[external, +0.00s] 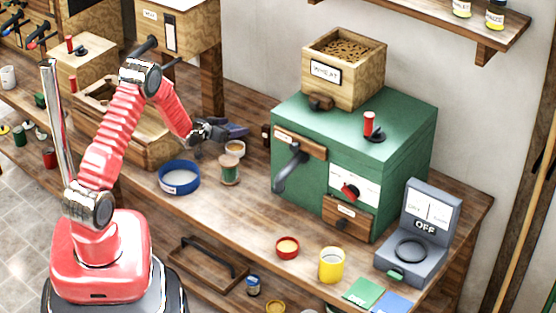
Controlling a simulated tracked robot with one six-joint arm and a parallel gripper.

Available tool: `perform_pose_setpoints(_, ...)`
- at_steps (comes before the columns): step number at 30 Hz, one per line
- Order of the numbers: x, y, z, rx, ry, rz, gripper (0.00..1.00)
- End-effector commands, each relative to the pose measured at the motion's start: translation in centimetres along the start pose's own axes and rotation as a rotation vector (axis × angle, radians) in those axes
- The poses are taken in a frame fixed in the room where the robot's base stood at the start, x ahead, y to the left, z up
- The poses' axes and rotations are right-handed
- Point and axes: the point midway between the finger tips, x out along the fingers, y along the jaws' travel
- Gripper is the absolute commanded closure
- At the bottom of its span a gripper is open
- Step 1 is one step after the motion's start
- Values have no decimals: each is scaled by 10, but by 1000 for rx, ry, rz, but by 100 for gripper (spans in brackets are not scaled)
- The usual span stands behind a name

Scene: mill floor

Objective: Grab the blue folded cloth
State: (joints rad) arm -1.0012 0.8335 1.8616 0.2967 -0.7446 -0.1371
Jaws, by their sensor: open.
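My gripper (218,133), dark with grey parts, is at the end of my red arm, above the back middle of the wooden bench. It is open. A dark slate-blue thing (237,130) shows right at the fingertips; it may be the folded cloth, but it is small and partly hidden by the gripper. I cannot tell whether the fingers touch it. A flat bright blue piece (394,303) lies at the front edge of the bench, far to the lower right of my gripper, cut off by the picture's bottom. I cannot tell if it is cloth or card.
Below the gripper stand a blue round container (179,178), a green spool-like jar (229,169) and a small bowl (235,149). A yellow cup (331,265), red bowl (287,247) and grey scale (415,240) stand in front.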

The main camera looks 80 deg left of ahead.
Motion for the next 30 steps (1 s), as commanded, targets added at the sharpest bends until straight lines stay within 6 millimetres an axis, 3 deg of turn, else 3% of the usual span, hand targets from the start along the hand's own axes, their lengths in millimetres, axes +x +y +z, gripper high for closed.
perform_pose_setpoints(7, 24, 0, 0, 0, 0, 0, 30)
perform_pose_setpoints(24, 24, 0, 0, 0, 0, -1, 30)
perform_pose_setpoints(30, 24, 0, 0, 0, 0, -1, 44)
